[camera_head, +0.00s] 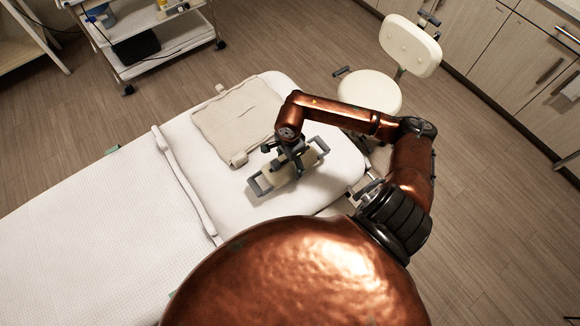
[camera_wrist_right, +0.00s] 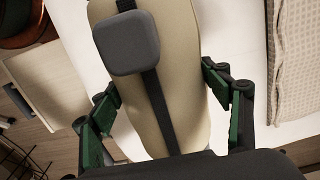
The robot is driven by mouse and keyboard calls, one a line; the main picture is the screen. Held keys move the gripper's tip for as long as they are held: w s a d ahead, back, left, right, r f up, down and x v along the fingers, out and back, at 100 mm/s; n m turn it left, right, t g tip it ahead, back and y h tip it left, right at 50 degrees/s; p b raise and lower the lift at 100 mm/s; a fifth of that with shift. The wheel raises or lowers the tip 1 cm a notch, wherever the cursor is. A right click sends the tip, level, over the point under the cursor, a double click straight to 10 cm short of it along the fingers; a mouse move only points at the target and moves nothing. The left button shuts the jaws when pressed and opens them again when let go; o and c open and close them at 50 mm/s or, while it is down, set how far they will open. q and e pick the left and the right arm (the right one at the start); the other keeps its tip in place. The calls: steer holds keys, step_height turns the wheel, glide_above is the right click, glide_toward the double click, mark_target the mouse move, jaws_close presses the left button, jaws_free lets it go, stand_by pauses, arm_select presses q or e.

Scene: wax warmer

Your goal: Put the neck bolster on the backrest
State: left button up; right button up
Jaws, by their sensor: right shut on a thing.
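The cream neck bolster (camera_head: 277,176) is under my right gripper (camera_head: 288,164), over the white padded backrest (camera_head: 330,170) at the right end of the treatment bed. In the right wrist view, the bolster (camera_wrist_right: 180,70) runs lengthwise between my two fingers, with a black strap and a dark grey block along it. My right gripper (camera_wrist_right: 160,95) is shut on the bolster, one finger on each side. The hand and dark fittings cover part of the bolster in the head view. I cannot tell whether its underside touches the backrest. My left gripper is out of view.
A beige textured pad (camera_head: 235,118) lies on the backrest to the left of the bolster; it also shows in the wrist view (camera_wrist_right: 296,60). A cream stool (camera_head: 369,92) stands beyond the bed. A white trolley (camera_head: 175,45) stands at the back left. Cabinets (camera_head: 490,45) line the right.

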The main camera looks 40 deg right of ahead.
step_height(320, 180, down, 3)
steer(key=shift+a+r, duration=0.1)
steer(key=o, duration=1.5)
steer(key=shift+s, duration=0.1)
steer(key=shift+o, duration=0.2)
steer(key=shift+r, duration=0.1)
step_height(320, 180, up, 12)
steer(key=shift+f+p, duration=0.1)
steer(key=shift+p, duration=0.3)
